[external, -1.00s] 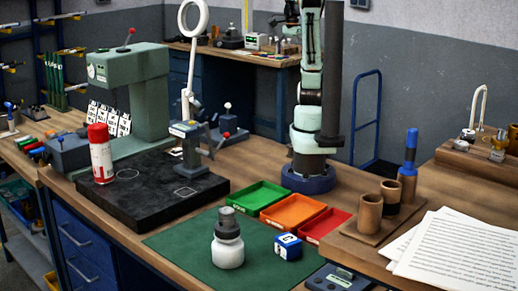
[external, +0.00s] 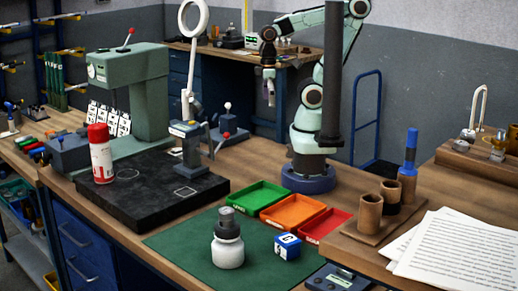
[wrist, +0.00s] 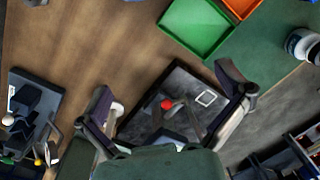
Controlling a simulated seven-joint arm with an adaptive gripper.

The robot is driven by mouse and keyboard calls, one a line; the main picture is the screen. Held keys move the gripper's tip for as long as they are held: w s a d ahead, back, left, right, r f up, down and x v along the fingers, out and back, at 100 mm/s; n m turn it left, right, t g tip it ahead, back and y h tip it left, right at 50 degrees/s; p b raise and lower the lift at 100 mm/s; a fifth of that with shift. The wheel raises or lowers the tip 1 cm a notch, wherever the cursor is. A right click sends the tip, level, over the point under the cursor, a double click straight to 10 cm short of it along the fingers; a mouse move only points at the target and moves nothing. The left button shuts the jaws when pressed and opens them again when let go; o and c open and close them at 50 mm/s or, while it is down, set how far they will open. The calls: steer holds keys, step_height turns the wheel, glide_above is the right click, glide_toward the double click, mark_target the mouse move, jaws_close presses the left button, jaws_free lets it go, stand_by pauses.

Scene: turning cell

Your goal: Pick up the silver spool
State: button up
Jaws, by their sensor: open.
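I cannot pick out a silver spool with certainty. A grey cylindrical piece (external: 226,218) tops a white bottle-shaped body (external: 228,251) on the green mat; whether it is a separate part I cannot tell. My gripper (external: 269,96) hangs high above the bench behind the green tray, far from the bottle, pointing down. In the wrist view my gripper (wrist: 170,96) has its two fingers wide apart with nothing between them. A white and dark object (wrist: 300,44) at the right edge of that view appears to be the same bottle.
Green (external: 259,198), orange (external: 293,213) and red (external: 325,224) trays stand behind the mat (external: 180,240). A blue-white cube (external: 288,246) sits beside the bottle. A black plate (external: 130,199) carries a red-capped can (external: 101,155). Wooden cups (external: 370,213) stand at right.

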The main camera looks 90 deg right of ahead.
steer(key=shift+c, duration=0.3)
steer(key=c, duration=0.5)
